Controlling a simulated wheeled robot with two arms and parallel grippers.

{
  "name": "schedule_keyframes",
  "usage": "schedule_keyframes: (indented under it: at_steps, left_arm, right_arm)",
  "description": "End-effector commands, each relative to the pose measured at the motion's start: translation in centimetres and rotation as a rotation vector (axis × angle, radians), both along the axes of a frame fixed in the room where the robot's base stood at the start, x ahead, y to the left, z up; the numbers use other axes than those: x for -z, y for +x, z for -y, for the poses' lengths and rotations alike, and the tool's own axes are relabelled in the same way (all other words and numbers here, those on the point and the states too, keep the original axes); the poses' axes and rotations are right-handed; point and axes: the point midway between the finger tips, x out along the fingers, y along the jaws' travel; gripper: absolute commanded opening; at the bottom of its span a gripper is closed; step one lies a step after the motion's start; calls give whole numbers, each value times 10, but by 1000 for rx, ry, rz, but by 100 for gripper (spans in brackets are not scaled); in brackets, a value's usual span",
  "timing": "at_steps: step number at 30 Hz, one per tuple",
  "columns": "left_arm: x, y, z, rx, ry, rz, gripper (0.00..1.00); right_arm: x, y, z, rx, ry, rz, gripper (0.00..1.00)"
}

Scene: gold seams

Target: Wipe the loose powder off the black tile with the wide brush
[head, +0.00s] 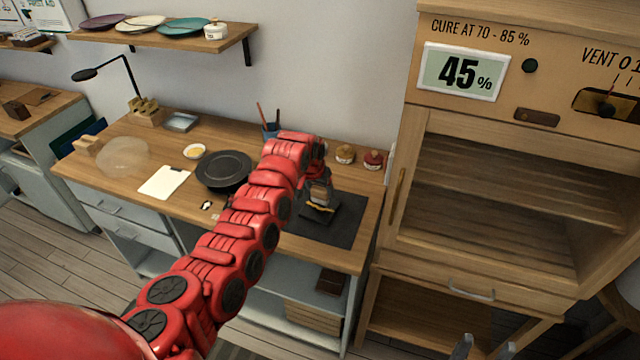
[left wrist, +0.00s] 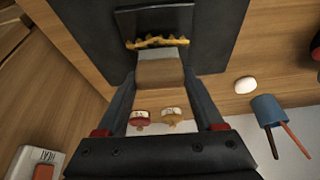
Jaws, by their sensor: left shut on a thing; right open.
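The black tile (head: 322,218) lies on a dark mat (head: 350,234) at the right of the workbench. It also shows in the left wrist view (left wrist: 150,21). An uneven gold band crosses the tile; I cannot tell seam from loose powder in it. My left gripper (head: 319,186) is shut on the wide brush (left wrist: 160,72), a tan-brown block between its fingers in the left wrist view. The brush end is over the tile edge beside the gold band; whether it touches is unclear. My right gripper (head: 483,348) is open and empty at the bottom, away from the bench.
A yellow-lidded jar (head: 345,154) and a red jar (head: 373,160) stand behind the mat. A blue cup (head: 270,130) with sticks stands at the back. A black plate (head: 224,170) and a white sheet (head: 163,182) lie left. A wooden cabinet (head: 412,190) stands right.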

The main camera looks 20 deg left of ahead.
Motion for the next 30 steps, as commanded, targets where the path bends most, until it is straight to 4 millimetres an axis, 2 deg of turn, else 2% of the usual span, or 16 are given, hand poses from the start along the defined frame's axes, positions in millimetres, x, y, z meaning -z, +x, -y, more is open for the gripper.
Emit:
schedule_keyframes:
  at_steps: [8, 17, 30]
  left_arm:
    - [1, 0, 0, 1, 1, 1, 25]
    - [10, 8, -19, 1, 3, 3, 25]
    - [9, 8, -21, 1, 0, 2, 25]
  right_arm:
    - [0, 0, 0, 0, 0, 0, 59]
    - [21, 0, 0, 0, 0, 0, 59]
    - [19, 0, 0, 0, 0, 0, 59]
